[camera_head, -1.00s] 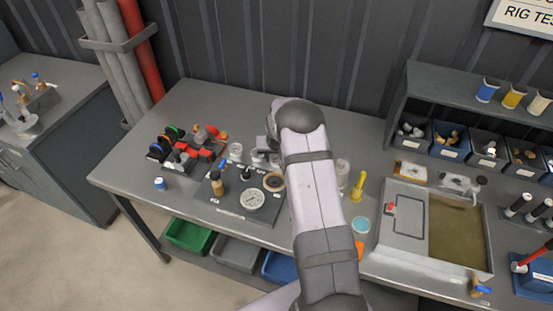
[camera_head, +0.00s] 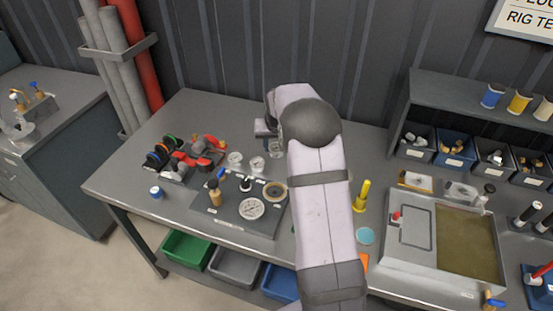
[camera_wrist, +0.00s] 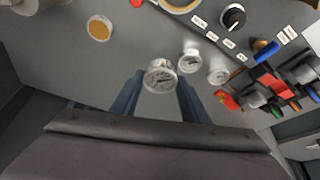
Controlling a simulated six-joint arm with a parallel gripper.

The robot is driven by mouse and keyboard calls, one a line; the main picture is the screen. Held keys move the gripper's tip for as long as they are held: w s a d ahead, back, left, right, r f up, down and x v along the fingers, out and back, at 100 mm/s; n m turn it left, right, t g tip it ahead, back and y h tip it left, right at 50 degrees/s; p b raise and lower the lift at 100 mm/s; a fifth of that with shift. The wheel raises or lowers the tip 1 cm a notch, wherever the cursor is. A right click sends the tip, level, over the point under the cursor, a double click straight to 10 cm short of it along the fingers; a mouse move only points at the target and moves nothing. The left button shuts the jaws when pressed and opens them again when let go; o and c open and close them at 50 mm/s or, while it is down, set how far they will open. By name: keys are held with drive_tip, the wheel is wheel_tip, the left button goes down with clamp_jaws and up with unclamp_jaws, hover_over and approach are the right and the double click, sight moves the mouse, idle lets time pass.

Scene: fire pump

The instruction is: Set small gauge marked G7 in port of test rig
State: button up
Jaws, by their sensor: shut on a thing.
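My gripper (camera_wrist: 157,92) is shut on a small round gauge (camera_wrist: 160,76) with a white dial and a clear or silvery rim. This gauge looks larger in the wrist view than its neighbours, so it seems raised off the bench. It also shows below my wrist in the head view (camera_head: 276,150). Two similar small gauges (camera_head: 235,159) (camera_head: 257,164) stand on the bench beside it. No G7 marking is readable. A dark labelled board (camera_head: 225,222) carries a large gauge (camera_head: 251,208), a knob and a ring (camera_head: 275,191); I cannot tell whether it is the test rig.
Red and black valve parts (camera_head: 187,158) stand left of the board. A blue-capped item (camera_head: 156,192) is near the front left.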

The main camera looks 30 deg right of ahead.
drive_tip(key=shift+w+a, duration=0.1)
drive_tip(key=r, duration=0.2)
drive_tip(key=w+r+b, duration=0.1)
drive_tip(key=a+r+b, duration=0.1)
drive_tip(key=r, duration=0.1)
drive_tip(key=shift+w+r, duration=0.25)
drive_tip(key=shift+r, duration=0.05)
wheel_tip(320, 180, up, 2)
drive_tip(key=s+a+b, duration=0.2)
hover_over(275, 189)
drive_tip(key=s, duration=0.2)
wheel_tip(275, 189, down, 4)
drive_tip(key=shift+a+f+p, duration=0.15)
drive_tip(key=shift+f+p, duration=0.2)
drive_tip(key=shift+f, duration=1.35)
drive_tip(key=shift+a+f+p, duration=0.15)
drive_tip(key=shift+f+p, duration=0.2)
drive_tip(key=shift+f, duration=1.4)
drive_tip(key=shift+a+f+p, duration=0.15)
drive_tip(key=shift+f+p, duration=0.2)
drive_tip(key=shift+f, duration=1.35)
